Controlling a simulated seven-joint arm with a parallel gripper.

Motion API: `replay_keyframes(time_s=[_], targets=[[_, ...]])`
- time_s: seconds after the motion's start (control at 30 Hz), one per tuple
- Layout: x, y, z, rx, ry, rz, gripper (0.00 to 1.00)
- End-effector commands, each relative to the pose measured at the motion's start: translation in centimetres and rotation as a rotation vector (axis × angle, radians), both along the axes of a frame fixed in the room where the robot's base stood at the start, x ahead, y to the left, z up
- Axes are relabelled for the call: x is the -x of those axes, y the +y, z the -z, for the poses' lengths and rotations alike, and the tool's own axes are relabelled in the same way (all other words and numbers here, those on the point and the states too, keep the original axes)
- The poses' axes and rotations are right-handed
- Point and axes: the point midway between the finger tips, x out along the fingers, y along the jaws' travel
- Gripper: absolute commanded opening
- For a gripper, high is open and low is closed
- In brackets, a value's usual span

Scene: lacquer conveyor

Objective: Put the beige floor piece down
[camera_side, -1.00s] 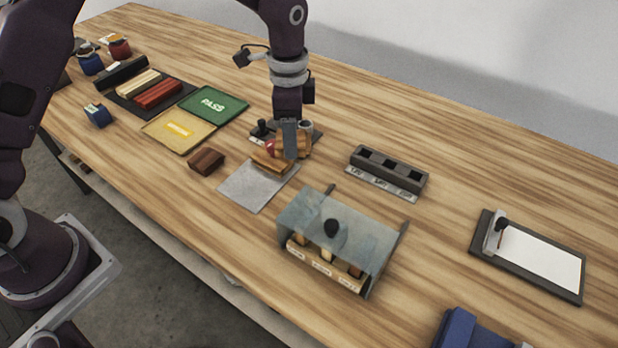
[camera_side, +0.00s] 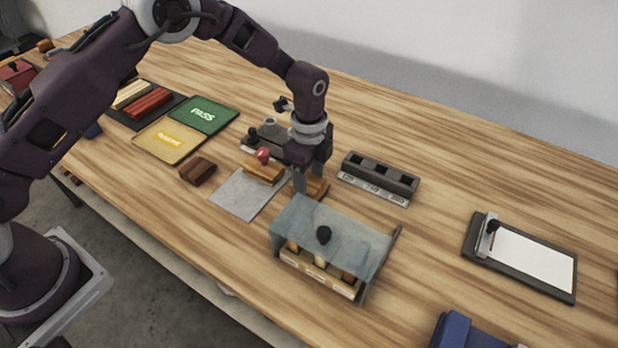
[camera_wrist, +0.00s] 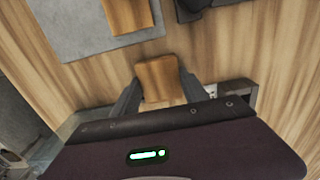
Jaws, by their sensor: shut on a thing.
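The beige floor piece, a tan wooden block (camera_side: 317,187), is between the fingers of my gripper (camera_side: 308,187). In the wrist view the block (camera_wrist: 160,78) sits between the two grey fingertips of my gripper (camera_wrist: 162,90), which is shut on it. It is low over the bare wood between the grey sheet and the clear-lidded box. I cannot tell whether its underside touches the table. A second tan block (camera_side: 263,171) lies at the upper edge of the grey sheet (camera_side: 240,195); it also shows in the wrist view (camera_wrist: 128,15).
The clear-lidded box (camera_side: 335,240) with a black knob stands close in front of my gripper. A dark three-slot rack (camera_side: 381,174) is just right. A dark stand (camera_side: 258,143) is behind, with a red knob (camera_side: 263,155) nearby. A brown block (camera_side: 197,171) lies left.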

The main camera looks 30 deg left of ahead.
Motion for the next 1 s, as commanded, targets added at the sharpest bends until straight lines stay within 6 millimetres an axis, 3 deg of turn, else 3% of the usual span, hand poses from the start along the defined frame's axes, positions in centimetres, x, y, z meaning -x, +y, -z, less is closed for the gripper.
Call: replay_keyframes(time_s=[0.13, 0.17, 0.23, 0.27, 0.53, 0.63, 1.0], targets=[[0.0, 0.0, 0.3, 0.000, 0.001, -0.001, 0.11], [0.0, 0.0, 0.3, 0.000, 0.000, -0.001, 0.58], [0.0, 0.0, 0.2, 0.000, 0.000, -0.001, 0.72], [0.0, 0.0, 0.2, 0.000, 0.000, -0.001, 0.74], [0.0, 0.0, 0.2, 0.000, 0.000, -0.001, 0.74], [-0.1, 0.0, -0.8, 0.001, -0.003, -0.001, 0.74], [-0.1, 0.0, -10.1, 0.001, -0.004, -0.002, 0.74]])
